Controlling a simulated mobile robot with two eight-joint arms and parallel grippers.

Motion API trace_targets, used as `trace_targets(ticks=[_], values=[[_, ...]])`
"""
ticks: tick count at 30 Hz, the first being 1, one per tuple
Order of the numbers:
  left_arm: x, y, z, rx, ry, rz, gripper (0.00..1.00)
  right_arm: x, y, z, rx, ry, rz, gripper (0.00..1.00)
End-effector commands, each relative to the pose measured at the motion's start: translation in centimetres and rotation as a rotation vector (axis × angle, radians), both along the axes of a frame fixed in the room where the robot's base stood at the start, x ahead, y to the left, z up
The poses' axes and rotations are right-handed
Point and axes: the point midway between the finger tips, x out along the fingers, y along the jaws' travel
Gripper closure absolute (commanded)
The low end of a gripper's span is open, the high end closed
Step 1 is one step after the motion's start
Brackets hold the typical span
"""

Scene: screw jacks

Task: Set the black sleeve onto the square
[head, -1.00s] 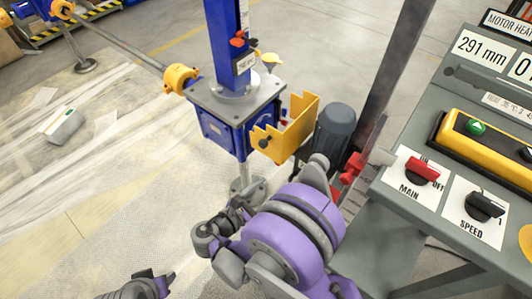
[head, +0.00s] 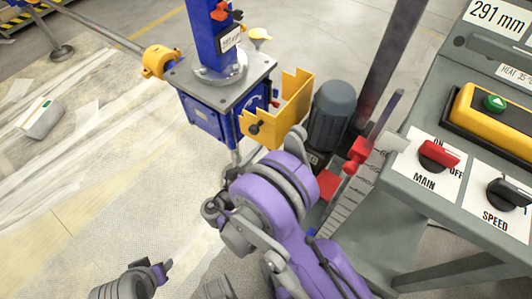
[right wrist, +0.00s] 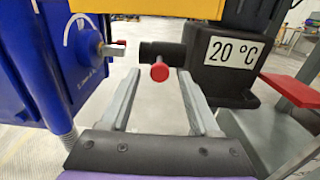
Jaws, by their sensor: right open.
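The black sleeve (right wrist: 148,52) shows in the right wrist view as a short dark cylinder lying sideways, with a red-headed pin (right wrist: 159,72) towards me. The square (right wrist: 115,49) is a pale metal shaft end with a red ring, left of the sleeve on the blue gearbox (right wrist: 50,70). A gap shows between square and sleeve. My right gripper (right wrist: 159,78) is open, its fingers either side of the pin; I cannot tell whether they touch the sleeve. In the head view my arm hides it. My left gripper (head: 162,271) is low at left, its jaw state unclear.
A yellow guard (head: 285,110) stands beside the blue jack (head: 205,118). A grey motor (head: 332,115) is right of it. In the right wrist view a black housing marked 20 °C (right wrist: 222,65) sits close right of the sleeve. A control panel (head: 440,190) stands at the right.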

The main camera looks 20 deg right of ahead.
Motion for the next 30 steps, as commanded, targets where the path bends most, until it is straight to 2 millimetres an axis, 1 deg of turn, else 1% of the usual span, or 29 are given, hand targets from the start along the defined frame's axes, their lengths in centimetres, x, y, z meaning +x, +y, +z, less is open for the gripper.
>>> trace_targets(ticks=[3, 11, 12, 14, 15, 17, 21, 22, 30], values=[[0.02, 0.0, -0.08, 0.0, 0.0, 0.0, 0.5, 0.36, -0.58, 0.0, 0.0, 0.0, 0.001, 0.38], [0.02, 0.0, -0.08, 0.0, 0.0, 0.0, 0.5, 0.42, -0.68, 0.02, 0.001, -0.001, 0.001, 0.38], [0.01, 0.0, -0.08, 0.0, 0.0, 0.0, 0.5, 0.42, -0.68, 0.02, 0.001, -0.001, 0.001, 0.41], [0.01, 0.0, -0.08, 0.0, 0.0, 0.0, 0.5, 0.42, -0.67, 0.02, 0.001, 0.0, 0.001, 0.52], [0.01, 0.0, -0.08, 0.0, 0.0, 0.0, 0.5, 0.42, -0.67, 0.02, 0.001, 0.001, 0.001, 0.59], [0.02, 0.0, -0.08, 0.0, 0.0, 0.0, 0.5, 0.41, -0.66, 0.02, 0.001, 0.001, 0.001, 0.7], [0.01, 0.0, -0.08, 0.0, 0.0, 0.0, 0.5, 0.41, -0.66, 0.01, 0.001, 0.001, 0.001, 0.95], [0.01, 0.0, -0.08, 0.0, 0.0, 0.0, 0.5, 0.41, -0.66, 0.01, 0.001, 0.001, 0.001, 1.0], [0.01, 0.0, -0.08, 0.0, 0.0, 0.0, 0.5, 0.4, -0.66, 0.01, 0.001, 0.001, 0.001, 1.0]])
